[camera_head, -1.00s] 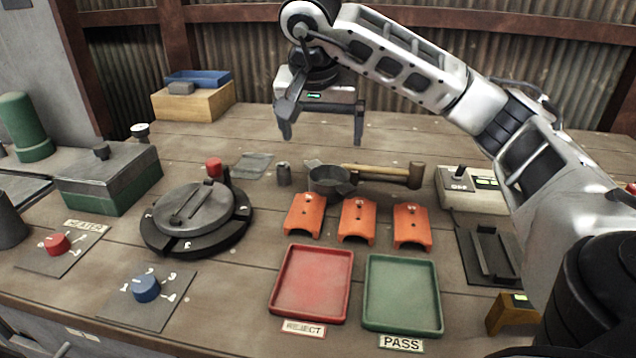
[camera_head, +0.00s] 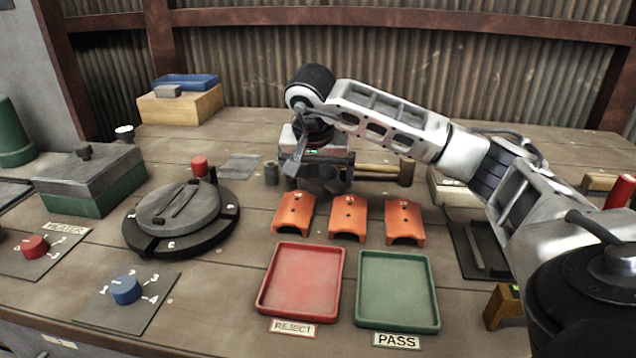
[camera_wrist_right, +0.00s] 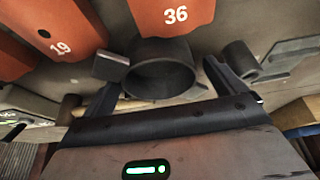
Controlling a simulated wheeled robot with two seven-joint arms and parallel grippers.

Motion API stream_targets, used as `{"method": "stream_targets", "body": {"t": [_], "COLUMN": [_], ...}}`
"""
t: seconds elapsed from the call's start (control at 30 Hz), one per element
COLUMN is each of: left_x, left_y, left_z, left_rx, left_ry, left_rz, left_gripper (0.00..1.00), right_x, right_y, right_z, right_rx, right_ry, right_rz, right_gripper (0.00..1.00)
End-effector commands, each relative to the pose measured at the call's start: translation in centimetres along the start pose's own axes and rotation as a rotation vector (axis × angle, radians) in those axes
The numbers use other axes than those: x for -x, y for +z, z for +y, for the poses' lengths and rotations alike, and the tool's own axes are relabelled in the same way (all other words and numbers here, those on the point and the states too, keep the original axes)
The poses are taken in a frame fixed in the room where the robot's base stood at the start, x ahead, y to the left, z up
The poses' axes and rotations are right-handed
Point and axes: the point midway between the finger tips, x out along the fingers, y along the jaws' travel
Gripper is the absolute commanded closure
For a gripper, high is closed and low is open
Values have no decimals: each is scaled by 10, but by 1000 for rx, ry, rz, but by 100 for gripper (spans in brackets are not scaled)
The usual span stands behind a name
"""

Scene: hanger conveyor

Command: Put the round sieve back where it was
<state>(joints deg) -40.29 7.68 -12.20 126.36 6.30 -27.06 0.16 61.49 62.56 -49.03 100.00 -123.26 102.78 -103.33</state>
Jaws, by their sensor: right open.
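The round sieve (camera_head: 322,184) is a dark, short round cup with a flat tab on either side. It sits on the bench behind the orange arched pieces, partly hidden by my right gripper in the head view. In the right wrist view the sieve (camera_wrist_right: 163,78) shows its round open mouth between my fingers. My right gripper (camera_head: 322,172) is open, low over the sieve, with one finger on each side; I cannot tell whether they touch it. My left gripper is not in view.
Orange arched pieces (camera_head: 348,217) stand just in front of the sieve. A wooden-handled mallet (camera_head: 405,172) lies to its right, and a small dark cylinder (camera_head: 271,173) stands to its left. The red tray (camera_head: 262,300) and green tray (camera_head: 362,312) lie nearer. A round lidded device (camera_head: 180,210) sits left.

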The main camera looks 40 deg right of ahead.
Motion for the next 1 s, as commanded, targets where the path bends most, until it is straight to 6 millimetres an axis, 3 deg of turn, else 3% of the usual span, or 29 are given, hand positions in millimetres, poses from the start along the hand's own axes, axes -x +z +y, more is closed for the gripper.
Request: {"method": "stream_targets", "body": {"t": [0.17, 0.37, 0.47, 0.77, 1.0], "left_x": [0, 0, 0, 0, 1], "left_y": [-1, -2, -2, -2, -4], "left_z": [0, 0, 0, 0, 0], "left_rx": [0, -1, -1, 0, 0], "left_ry": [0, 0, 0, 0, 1], "left_rz": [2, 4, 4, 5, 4], "left_gripper": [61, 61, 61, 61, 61], "right_x": [0, 0, 1, 6, 36], "right_y": [0, 0, 0, -3, -12], "right_z": [0, 0, 0, 0, -1], "right_rx": [0, 0, -1, -2, -1], "right_ry": [0, 0, -1, -1, -5], "right_rz": [0, 0, 1, 2, 3], "right_gripper": [4, 59, 63, 63, 63]}}
